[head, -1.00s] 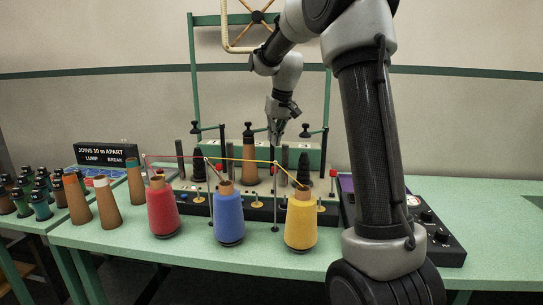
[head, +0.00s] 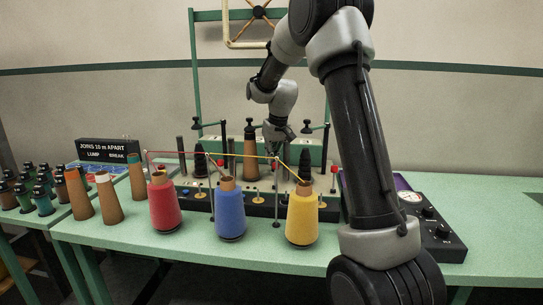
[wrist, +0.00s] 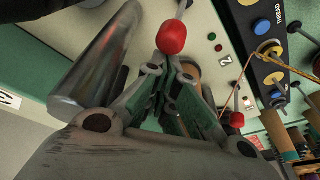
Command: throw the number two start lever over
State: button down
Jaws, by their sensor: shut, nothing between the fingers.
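In the wrist view a lever with a red knob (wrist: 172,37) on a silver shaft stands beside a plate marked 2 (wrist: 226,60). My gripper (wrist: 172,75) is shut and empty, its fingertips just short of that knob in the picture; I cannot tell whether they touch it. A second red-knobbed lever (wrist: 237,119) is to the right of my fingers. In the head view my gripper (head: 277,150) points down over the middle of the machine, and the number two lever is not clear there. Another red knob (head: 333,168) shows at the machine's right.
Red (head: 164,207), blue (head: 230,212) and yellow (head: 301,216) yarn cones stand in front, with yarns strung above them. A thick metal cylinder (wrist: 97,60) is close left of my fingers. A black control box (head: 430,228) lies right; the far-right tabletop is clear.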

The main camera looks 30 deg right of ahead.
jog(key=shift+s+a+r+t, duration=0.15)
jog(key=shift+s+a+t, duration=0.05)
jog(key=shift+s+t, duration=0.1)
jog(key=shift+r, duration=0.1)
